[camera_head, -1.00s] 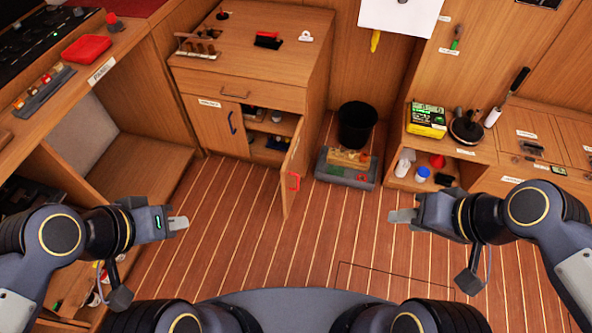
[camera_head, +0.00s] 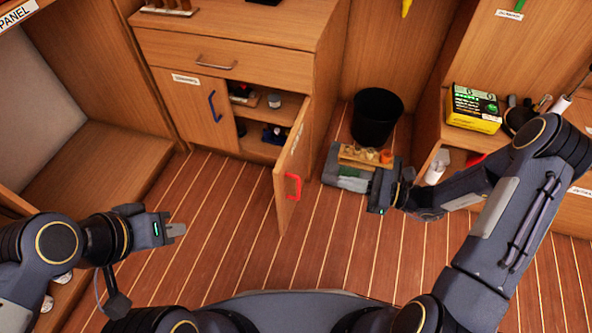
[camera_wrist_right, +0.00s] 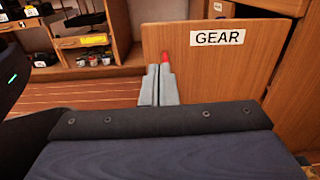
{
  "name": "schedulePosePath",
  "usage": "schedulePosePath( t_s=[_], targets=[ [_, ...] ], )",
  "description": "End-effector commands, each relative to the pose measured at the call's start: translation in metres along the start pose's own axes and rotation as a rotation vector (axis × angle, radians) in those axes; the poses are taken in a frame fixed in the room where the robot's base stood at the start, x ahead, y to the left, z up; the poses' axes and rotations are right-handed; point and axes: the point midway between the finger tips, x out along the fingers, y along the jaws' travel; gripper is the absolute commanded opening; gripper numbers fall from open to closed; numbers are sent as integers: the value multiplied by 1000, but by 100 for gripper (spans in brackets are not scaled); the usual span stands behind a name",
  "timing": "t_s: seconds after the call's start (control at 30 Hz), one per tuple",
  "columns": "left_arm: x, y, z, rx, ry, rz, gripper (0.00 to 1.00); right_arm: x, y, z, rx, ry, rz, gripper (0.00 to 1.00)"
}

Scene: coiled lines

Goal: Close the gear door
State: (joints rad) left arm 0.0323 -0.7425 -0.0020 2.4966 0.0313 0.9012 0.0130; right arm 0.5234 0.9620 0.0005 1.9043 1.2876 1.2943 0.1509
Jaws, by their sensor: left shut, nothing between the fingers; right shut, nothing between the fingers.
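The gear door (camera_head: 293,165) is a wooden cabinet door standing open, swung out from the right side of the low cabinet. Its red handle (camera_head: 293,187) is on the face turned to the right. In the right wrist view the door (camera_wrist_right: 270,75) fills the upper right, with a GEAR label (camera_wrist_right: 217,37). My right gripper (camera_head: 352,182) is shut and empty, right of the door and apart from it. In the wrist view its fingertips (camera_wrist_right: 158,85) point at the door, with a red bit of the handle behind them. My left gripper (camera_head: 175,230) is shut and empty over the floor at left.
The cabinet's open compartment (camera_head: 265,115) holds small items on shelves. The left door (camera_head: 203,110) with a blue handle is closed. A black bin (camera_head: 376,117) and a grey case (camera_head: 335,160) stand right of the door. The floor (camera_head: 230,215) before the cabinet is clear.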

Motion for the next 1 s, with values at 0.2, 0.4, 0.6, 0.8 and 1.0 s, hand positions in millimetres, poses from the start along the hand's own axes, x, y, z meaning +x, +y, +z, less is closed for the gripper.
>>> schedulePosePath(
  t_s=[0.2, 0.4, 0.6, 0.8, 1.0],
  targets=[
    [6, -3, 3, 0, 1, 0, 0, 15, -2, -9, 21, -11, -15, 0],
    [16, -7, 8, 0, 1, 0, 0, 55, -1, -10, 20, -11, -10, 0],
    [26, -12, 13, 0, 1, 0, 0, 98, -2, -9, 19, -11, -10, 0],
    [35, -16, 18, 0, 0, 0, 0, 128, -3, -9, 19, -9, -12, 0],
    [37, -17, 19, 0, 0, 0, 0, 140, -3, -7, 20, -9, -14, 0]
  ],
)
